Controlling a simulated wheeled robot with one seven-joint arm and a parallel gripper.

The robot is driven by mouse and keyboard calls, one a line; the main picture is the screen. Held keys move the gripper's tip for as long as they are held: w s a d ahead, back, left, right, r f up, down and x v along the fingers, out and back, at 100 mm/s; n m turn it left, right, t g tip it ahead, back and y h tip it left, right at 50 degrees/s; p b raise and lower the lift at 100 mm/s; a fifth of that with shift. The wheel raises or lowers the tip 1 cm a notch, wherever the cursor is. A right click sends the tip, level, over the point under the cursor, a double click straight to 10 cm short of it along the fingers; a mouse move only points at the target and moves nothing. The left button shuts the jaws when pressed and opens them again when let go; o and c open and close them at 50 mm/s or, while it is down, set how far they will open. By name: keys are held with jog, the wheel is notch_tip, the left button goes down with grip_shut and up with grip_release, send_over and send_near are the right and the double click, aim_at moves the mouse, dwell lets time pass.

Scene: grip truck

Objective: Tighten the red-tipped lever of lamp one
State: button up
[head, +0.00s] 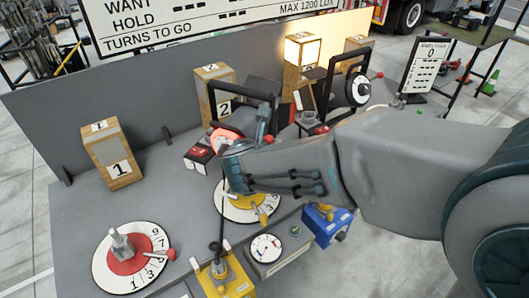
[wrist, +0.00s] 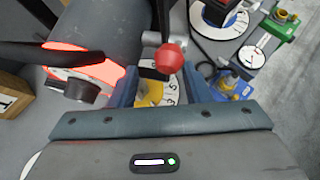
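My gripper (head: 246,155) is at the near lamp, whose black yoke (head: 242,88) rises behind it. A red ball tip (head: 268,139) of a lever shows beside my fingers. In the wrist view the red tip (wrist: 170,57) sits on a dark stem, just beyond the gap between my spread fingers (wrist: 158,90), nearer the right one. I cannot tell whether it touches a finger. The lamp's glowing red part (head: 224,135) is just left of my gripper; it also shows in the wrist view (wrist: 100,70). My gripper hides much of the lamp.
A yellow dial (head: 240,203) lies below my gripper and a red dial (head: 130,254) at front left. Numbered wooden boxes (head: 111,157) stand along the grey back panel (head: 150,88). A second lamp yoke (head: 345,62) stands to the right. A blue box (head: 325,224) is near the front edge.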

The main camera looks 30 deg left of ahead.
jog(key=v, duration=1.3)
jog(key=shift+s+r, duration=0.2)
jog(key=shift+d, duration=0.1)
jog(key=w+d+f+m+g+h, duration=0.1)
jog(key=w+d+m+h, duration=0.25)
jog(key=d+m, duration=0.55)
jog(key=w+d+f+m+g+h, duration=0.2)
jog(key=w+d+m, duration=0.2)
jog(key=d+m, duration=0.5)
jog(key=s+d+f+m+g+y, duration=0.1)
jog(key=s+d+f+m, duration=0.1)
jog(key=d+m, duration=0.7)
jog(key=s+d+f+m+g, duration=0.1)
jog(key=s+d+m+g, duration=0.1)
jog(key=s+d+m, duration=0.3)
jog(key=d+m, duration=0.4)
jog(key=m, duration=0.3)
jog(key=shift+d+f+m+g+y, duration=0.3)
jog(key=shift+d+f+m+y, duration=0.05)
jog(key=shift+d+f+m, duration=0.05)
